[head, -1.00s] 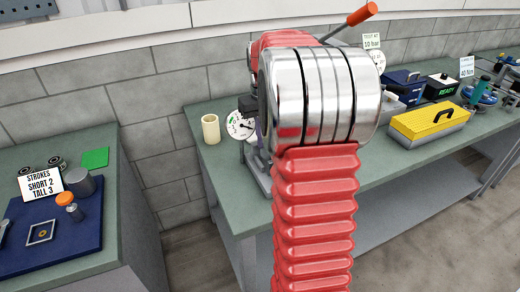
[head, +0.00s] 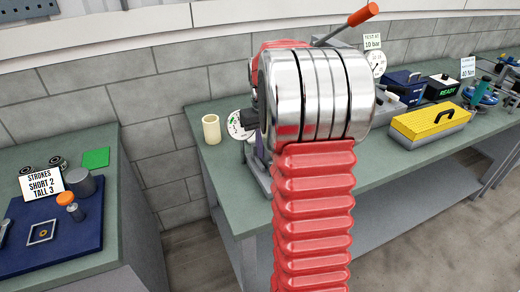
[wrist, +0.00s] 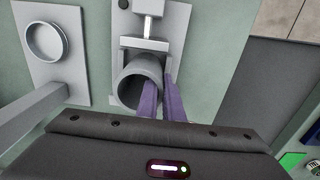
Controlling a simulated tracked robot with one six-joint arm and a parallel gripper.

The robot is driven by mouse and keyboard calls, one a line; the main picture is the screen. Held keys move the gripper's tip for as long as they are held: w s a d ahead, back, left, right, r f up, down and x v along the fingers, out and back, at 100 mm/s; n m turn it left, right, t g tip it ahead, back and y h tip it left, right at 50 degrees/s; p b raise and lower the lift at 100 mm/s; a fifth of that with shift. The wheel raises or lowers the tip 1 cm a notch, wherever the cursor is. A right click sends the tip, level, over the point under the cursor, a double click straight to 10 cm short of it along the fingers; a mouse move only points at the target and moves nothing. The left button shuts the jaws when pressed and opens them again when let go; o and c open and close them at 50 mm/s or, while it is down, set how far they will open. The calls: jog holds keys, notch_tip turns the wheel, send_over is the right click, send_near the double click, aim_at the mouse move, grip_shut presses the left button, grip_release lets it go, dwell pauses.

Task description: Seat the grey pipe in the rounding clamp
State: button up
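The grey pipe (wrist: 126,88) shows in the wrist view as a short open tube with its mouth towards me. It lies between the side posts of the rounding clamp (wrist: 146,44), just below the crossbar; I cannot tell whether it rests fully on the clamp's base. My gripper (wrist: 161,92) has two purple fingers close together at the pipe's right side. One finger is inside the mouth and one outside, with the pipe wall between them. In the head view my arm hides the pipe and most of the clamp.
A grey plate with a round ring (wrist: 46,42) stands left of the clamp. In the head view a cream tube (head: 211,129) and a dial (head: 239,125) stand on the green bench (head: 215,165). A yellow case (head: 430,122) is farther right. A side bench (head: 75,262) is at left.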

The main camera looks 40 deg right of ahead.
jog(key=o, duration=0.3)
jog(key=shift+o, duration=0.2)
jog(key=shift+r, duration=0.1)
notch_tip(320, 180, up, 12)
dwell(0.5)
dwell(0.5)
jog(key=s+a+n+t, duration=0.15)
jog(key=s+a, duration=0.45)
jog(key=a, duration=0.6)
jog(key=s+a+n+t, duration=0.1)
jog(key=s+a+t, duration=0.3)
jog(key=a, duration=0.8)
jog(key=s+a+f, duration=0.4)
jog(key=s+a, duration=0.2)
jog(key=s, duration=0.2)
jog(key=shift+n, duration=0.35)
